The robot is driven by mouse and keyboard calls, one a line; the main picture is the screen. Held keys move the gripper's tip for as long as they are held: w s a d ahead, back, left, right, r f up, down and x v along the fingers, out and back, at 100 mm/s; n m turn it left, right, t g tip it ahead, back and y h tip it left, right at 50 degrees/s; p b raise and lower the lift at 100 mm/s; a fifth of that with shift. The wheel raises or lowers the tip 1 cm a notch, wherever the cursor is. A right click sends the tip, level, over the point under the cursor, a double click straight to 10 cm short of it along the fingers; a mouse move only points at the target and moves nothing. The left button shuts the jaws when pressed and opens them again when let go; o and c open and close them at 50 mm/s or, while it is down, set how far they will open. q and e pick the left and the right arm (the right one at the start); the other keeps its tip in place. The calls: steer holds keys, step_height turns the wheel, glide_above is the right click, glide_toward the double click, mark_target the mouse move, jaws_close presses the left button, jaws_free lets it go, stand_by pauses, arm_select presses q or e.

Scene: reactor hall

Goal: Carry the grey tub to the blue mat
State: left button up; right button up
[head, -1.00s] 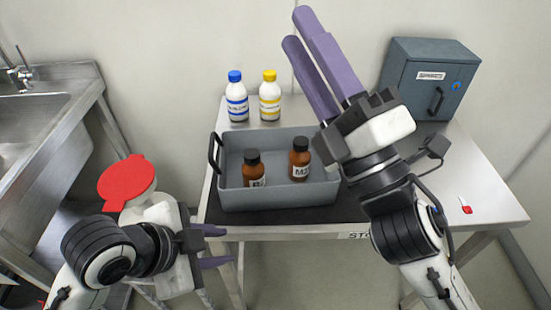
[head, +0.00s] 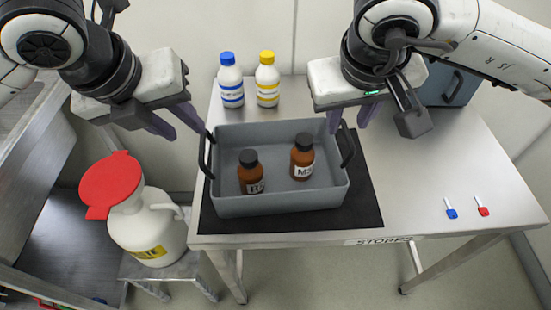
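The grey tub (head: 280,204) stands on a black mat (head: 366,208) on the steel table. It holds two brown bottles with black caps (head: 251,177) (head: 302,160), and has a dark handle at each end, left (head: 204,158) and right (head: 348,150). My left gripper (head: 188,133) is open and empty, just above and left of the left handle. My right gripper (head: 348,128) is open, with its purple fingers apart just above the right handle; I cannot tell whether they touch it. No blue mat shows in this view.
A blue-capped bottle (head: 231,88) and a yellow-capped bottle (head: 267,86) stand behind the tub. A grey-blue cabinet (head: 462,87) is at the back right. Blue (head: 451,212) and red (head: 483,210) tags lie on the right. A red-topped white jug (head: 150,228) stands left, beside the sink unit.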

mark_target(201, 142)
arm_select(q)
steer(key=shift+a+r, duration=0.1)
steer(key=shift+r, duration=0.05)
arm_select(e)
steer(key=shift+w+d+r+h, duration=0.2)
steer(key=shift+d+r+h, duration=0.15)
steer(key=shift+d, duration=0.2)
steer(key=shift+f, duration=0.1)
